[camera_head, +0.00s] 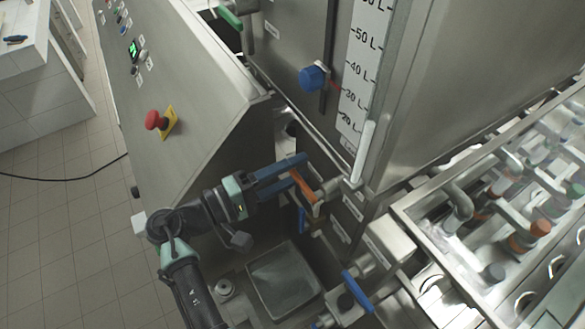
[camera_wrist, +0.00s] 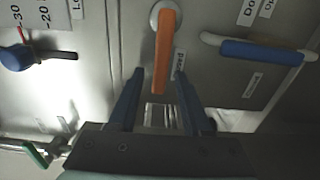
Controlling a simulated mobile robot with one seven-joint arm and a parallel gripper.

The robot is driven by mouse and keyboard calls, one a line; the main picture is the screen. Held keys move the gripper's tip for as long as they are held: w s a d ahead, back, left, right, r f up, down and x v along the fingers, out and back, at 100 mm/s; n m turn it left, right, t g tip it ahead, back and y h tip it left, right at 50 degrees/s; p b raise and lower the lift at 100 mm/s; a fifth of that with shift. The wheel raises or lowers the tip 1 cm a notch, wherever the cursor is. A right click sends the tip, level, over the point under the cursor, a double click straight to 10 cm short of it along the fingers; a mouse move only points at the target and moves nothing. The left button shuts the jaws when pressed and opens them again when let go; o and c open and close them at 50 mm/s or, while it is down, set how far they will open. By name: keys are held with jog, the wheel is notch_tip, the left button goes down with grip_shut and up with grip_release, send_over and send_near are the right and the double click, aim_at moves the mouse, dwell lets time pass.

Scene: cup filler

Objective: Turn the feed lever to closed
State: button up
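The orange lever (camera_head: 304,187) sticks out from a round pivot on the steel machine front. In the wrist view the lever (camera_wrist: 164,50) points down toward my gripper, beside a partly hidden label (camera_wrist: 179,62) ending in "eed". My gripper (camera_head: 299,171) has blue fingers and is at the lever. In the wrist view my gripper (camera_wrist: 160,76) is open, with one finger on each side of the lever's free end. A gap shows between the lever and each finger. Nothing is gripped.
A blue knob (camera_head: 313,78) sits by the litre scale (camera_head: 362,60). A blue-sleeved bar handle (camera_wrist: 262,52) is right of the lever. Another blue lever (camera_head: 357,291) is below. A control panel with a red button (camera_head: 153,120) stands left, and a bottle conveyor (camera_head: 500,200) right.

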jog(key=b+v, duration=0.4)
jog(key=v, duration=0.9)
dwell(0.4)
